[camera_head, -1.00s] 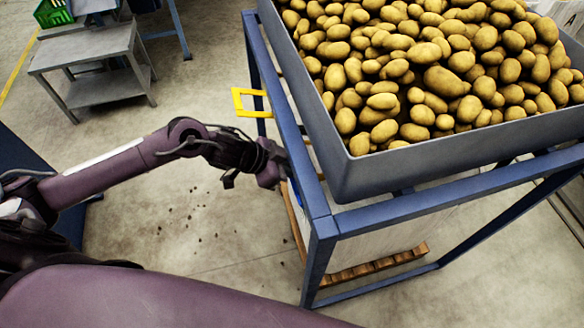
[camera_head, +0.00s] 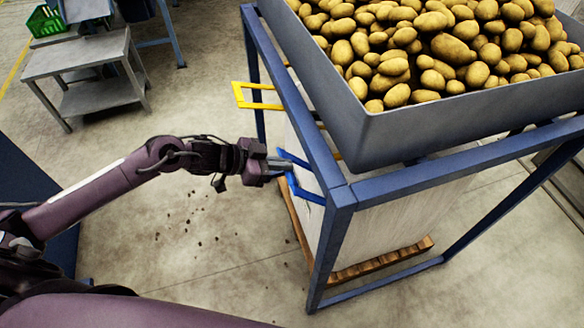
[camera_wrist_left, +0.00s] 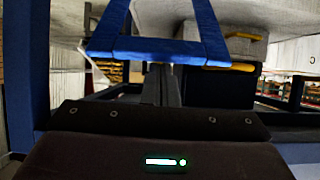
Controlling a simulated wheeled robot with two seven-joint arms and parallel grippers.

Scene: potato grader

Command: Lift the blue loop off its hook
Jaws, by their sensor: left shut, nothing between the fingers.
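The blue loop (camera_head: 305,193) sticks out from the side of the blue frame in the head view, near the corner post. It also shows in the left wrist view as a blue bar with two side arms (camera_wrist_left: 160,49). My left gripper (camera_head: 288,164) is shut and empty, with its fingertips at the loop. In the wrist view its fingers (camera_wrist_left: 162,84) run up to the bar and their tips are hidden behind it. I cannot tell whether they touch it. The loop's hook is hidden. My right gripper is not in view.
A yellow loop (camera_head: 258,96) sticks out farther along the same blue frame (camera_head: 340,196). The grey bin (camera_head: 440,115) full of potatoes rests on top. A grey step table (camera_head: 82,58) and a green crate (camera_head: 45,22) stand back left.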

